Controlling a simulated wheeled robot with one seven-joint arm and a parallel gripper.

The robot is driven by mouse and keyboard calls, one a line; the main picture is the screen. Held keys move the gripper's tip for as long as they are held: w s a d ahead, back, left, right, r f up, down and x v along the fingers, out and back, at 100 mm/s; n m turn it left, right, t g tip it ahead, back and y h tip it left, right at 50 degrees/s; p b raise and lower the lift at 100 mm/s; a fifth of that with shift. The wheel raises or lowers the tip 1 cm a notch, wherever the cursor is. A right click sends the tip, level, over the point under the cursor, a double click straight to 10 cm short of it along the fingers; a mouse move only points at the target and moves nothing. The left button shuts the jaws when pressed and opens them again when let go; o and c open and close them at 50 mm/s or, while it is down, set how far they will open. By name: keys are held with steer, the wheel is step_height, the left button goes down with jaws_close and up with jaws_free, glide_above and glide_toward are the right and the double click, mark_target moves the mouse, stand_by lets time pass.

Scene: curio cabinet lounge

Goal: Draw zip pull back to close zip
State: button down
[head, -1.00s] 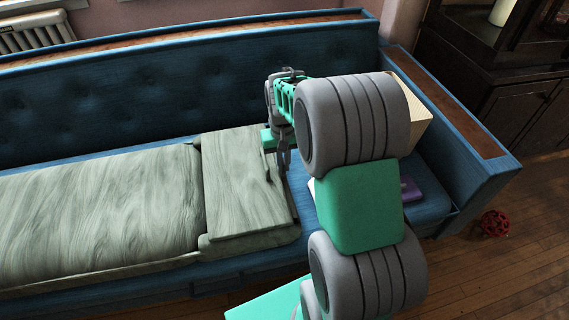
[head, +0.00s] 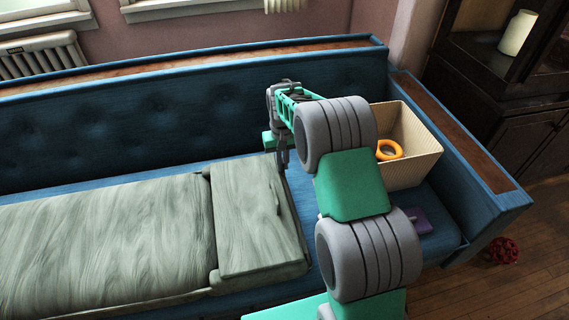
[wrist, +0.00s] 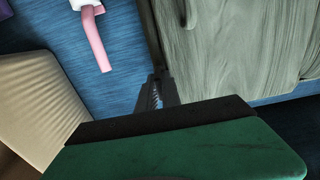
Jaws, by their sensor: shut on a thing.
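A long grey-green bag (head: 110,235) with a wood-like streaked surface lies on the blue sofa. Its raised right end section (head: 245,225) has a seam along its right edge. In the wrist view the bag (wrist: 235,45) fills the right side. My gripper (head: 283,160) points down at the far right corner of that end section. In the wrist view my gripper (wrist: 157,90) is narrow and shut beside the bag's edge. It is shut on the zip pull, which the fingers hide. I cannot make out the zip's teeth.
A cream ribbed basket (head: 420,165) holding an orange ring (head: 389,150) stands right of my arm. A purple item (head: 417,221) lies in front of it. A pink strip (wrist: 95,42) lies on the sofa seat (wrist: 125,85). The sofa backrest (head: 130,125) rises behind.

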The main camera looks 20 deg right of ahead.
steer(key=c, duration=1.5)
jaws_free()
steer(key=shift+d, duration=0.15)
step_height(320, 180, up, 8)
steer(key=shift+f+p, duration=0.1)
steer(key=shift+p, duration=0.85)
